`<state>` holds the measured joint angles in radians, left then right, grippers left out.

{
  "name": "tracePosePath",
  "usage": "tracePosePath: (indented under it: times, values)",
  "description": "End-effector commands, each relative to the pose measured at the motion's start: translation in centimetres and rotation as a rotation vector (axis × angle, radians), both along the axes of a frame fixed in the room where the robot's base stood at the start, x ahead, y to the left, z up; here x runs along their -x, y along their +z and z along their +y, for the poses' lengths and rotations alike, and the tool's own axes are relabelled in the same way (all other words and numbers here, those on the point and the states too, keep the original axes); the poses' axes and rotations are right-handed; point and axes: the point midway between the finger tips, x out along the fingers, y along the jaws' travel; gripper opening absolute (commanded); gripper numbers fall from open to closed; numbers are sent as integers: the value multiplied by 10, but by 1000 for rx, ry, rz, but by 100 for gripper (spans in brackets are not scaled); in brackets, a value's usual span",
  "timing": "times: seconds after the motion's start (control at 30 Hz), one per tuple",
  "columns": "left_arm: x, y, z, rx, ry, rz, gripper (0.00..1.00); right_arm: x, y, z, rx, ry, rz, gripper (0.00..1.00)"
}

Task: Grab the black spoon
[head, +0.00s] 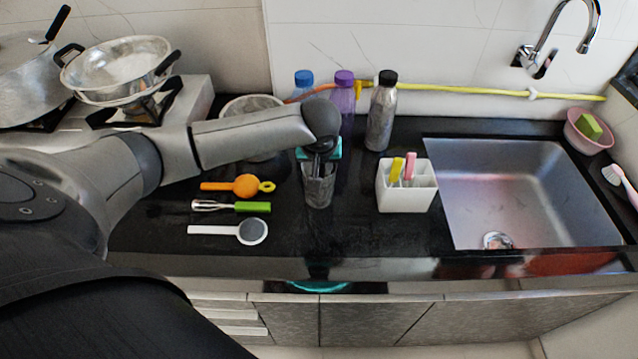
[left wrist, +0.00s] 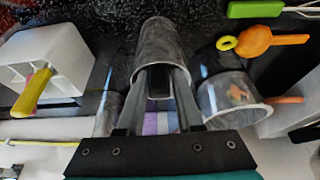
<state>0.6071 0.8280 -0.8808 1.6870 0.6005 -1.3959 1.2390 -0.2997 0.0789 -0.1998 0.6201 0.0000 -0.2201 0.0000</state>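A grey marbled cup (head: 318,190) stands on the black counter in the head view, right below my left gripper. It also shows in the left wrist view (left wrist: 166,42), with the two fingers of my left gripper (left wrist: 162,78) spread at its mouth. A dark piece (left wrist: 159,84) shows between the fingertips; it may be the black spoon's handle, but I cannot tell for sure. No other black spoon is clear to see. My wrist hides the cup's opening in the head view. My right gripper is in neither view.
A white holder (head: 405,192), a grey bottle (head: 381,115) and a purple bottle (head: 345,90) stand nearby. The sink (head: 520,190) is at right.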

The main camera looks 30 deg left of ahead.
Motion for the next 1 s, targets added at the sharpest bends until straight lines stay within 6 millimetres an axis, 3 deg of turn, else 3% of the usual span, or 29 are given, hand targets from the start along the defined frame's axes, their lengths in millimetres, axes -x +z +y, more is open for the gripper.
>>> tracePosePath:
  times: [0.13, 0.4, 0.7, 1.0]
  values:
    - [-5, -14, 3, -1, 0, 0, 35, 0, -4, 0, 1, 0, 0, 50]
    - [-5, -15, 3, -1, -1, -1, 35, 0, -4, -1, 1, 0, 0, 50]
    - [-5, -15, 3, 0, -1, 0, 1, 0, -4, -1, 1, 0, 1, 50]
    - [-5, -15, 3, 0, 0, 0, 0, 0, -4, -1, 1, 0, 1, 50]
